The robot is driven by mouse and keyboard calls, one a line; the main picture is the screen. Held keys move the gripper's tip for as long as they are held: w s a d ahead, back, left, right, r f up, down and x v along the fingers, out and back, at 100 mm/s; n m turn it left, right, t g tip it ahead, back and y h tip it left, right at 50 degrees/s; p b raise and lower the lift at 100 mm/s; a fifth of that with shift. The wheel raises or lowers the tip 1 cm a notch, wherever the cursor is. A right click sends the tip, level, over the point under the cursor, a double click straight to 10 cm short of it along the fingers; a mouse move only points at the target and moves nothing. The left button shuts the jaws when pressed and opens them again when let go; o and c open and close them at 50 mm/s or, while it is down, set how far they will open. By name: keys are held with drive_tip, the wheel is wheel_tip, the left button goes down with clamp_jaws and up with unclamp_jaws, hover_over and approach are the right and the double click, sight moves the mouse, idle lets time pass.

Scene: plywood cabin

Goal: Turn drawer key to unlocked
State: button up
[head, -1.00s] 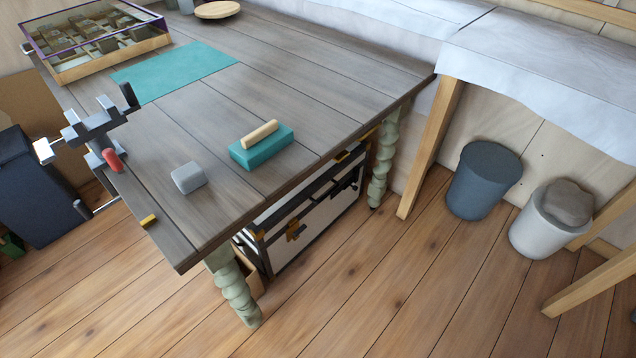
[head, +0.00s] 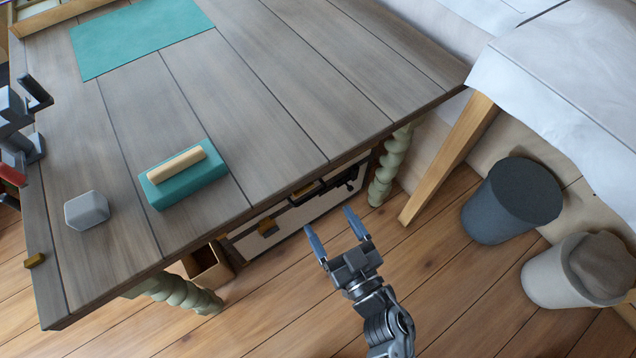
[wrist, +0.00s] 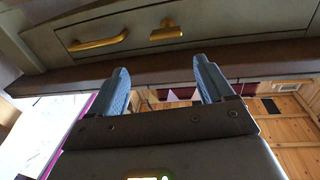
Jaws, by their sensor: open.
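The brass drawer key (wrist: 166,32) sticks out of the grey drawer front (wrist: 210,35) in the wrist view. It has a T-shaped grip whose bar lies roughly level, parallel to the drawer's edge. A brass pull handle (wrist: 97,42) is on the same drawer front, left of the key. In the head view a small brass piece, likely the key (head: 303,189), shows under the table edge. My gripper (head: 329,222) is open and empty, with its fingers pointing towards the drawer side of the table. In the wrist view the fingertips (wrist: 160,66) stand apart from the key, on either side of its line.
The wooden table (head: 280,100) carries a teal block with a wooden bar (head: 185,180), a grey block (head: 87,210) and a teal mat (head: 140,38). A turned table leg (head: 390,165) stands right of the drawer. Two bins (head: 510,200) stand at right. Floor before the table is free.

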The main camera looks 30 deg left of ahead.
drive_tip(key=w+a+g, duration=0.1)
drive_tip(key=a, duration=0.2)
drive_tip(key=w+a+n+b, duration=0.1)
drive_tip(key=w+a, duration=0.1)
drive_tip(key=a, duration=0.2)
drive_tip(key=w+a+f+g+b, duration=0.1)
drive_tip(key=a, duration=0.2)
drive_tip(key=shift+w+a+n+g, duration=0.25)
drive_tip(key=shift+n+g, duration=0.05)
drive_tip(key=shift+n, duration=0.1)
drive_tip(key=c, duration=1)
drive_tip(key=shift+c, duration=0.2)
